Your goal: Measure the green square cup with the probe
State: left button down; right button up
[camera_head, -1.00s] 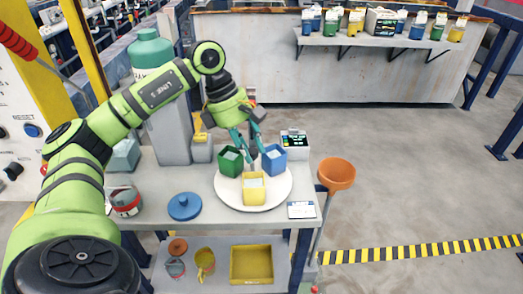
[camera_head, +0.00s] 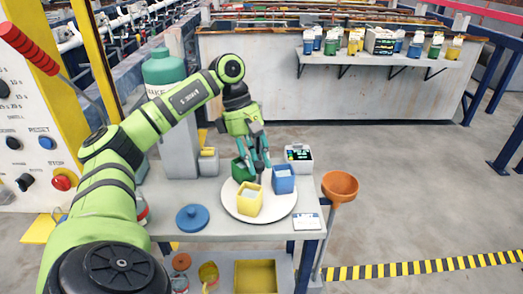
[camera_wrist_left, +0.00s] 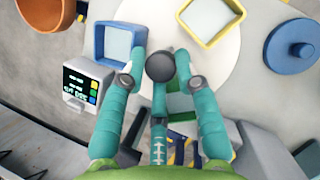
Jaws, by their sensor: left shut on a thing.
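The green square cup (camera_head: 241,171) stands on a round white plate (camera_head: 279,212) beside the blue cup (camera_head: 283,180) and behind the yellow cup (camera_head: 249,200). My left gripper (camera_head: 257,164) is just above and between the green and blue cups, shut on a dark probe (camera_head: 260,180). In the left wrist view the probe's round dark end (camera_wrist_left: 159,66) is between the fingertips. There the green cup (camera_wrist_left: 180,104) is partly hidden by the fingers. I cannot tell whether the probe touches a cup. A meter (camera_head: 299,154) with a lit screen stands behind the plate.
A blue lid (camera_head: 190,218) lies left of the plate. A white card (camera_head: 307,222) lies at the table's right front. An orange funnel (camera_head: 340,186) stands beside the table, and a green-topped bottle (camera_head: 165,70) is at the back left. The floor at right is clear.

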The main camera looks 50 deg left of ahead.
pick_arm(q)
jog(key=shift+s+d+f, duration=0.15)
jog(key=shift+d+f, duration=0.05)
dwell(0.4)
jog(key=c, duration=1)
grip_release()
jog(key=shift+d+r, duration=0.1)
jog(key=shift+r, duration=0.1)
jog(key=shift+a+r, duration=0.3)
jog(key=shift+r, duration=0.1)
jog(key=shift+v, duration=5.5)
jog(key=shift+d+r, duration=0.1)
jog(key=shift+d, duration=0.05)
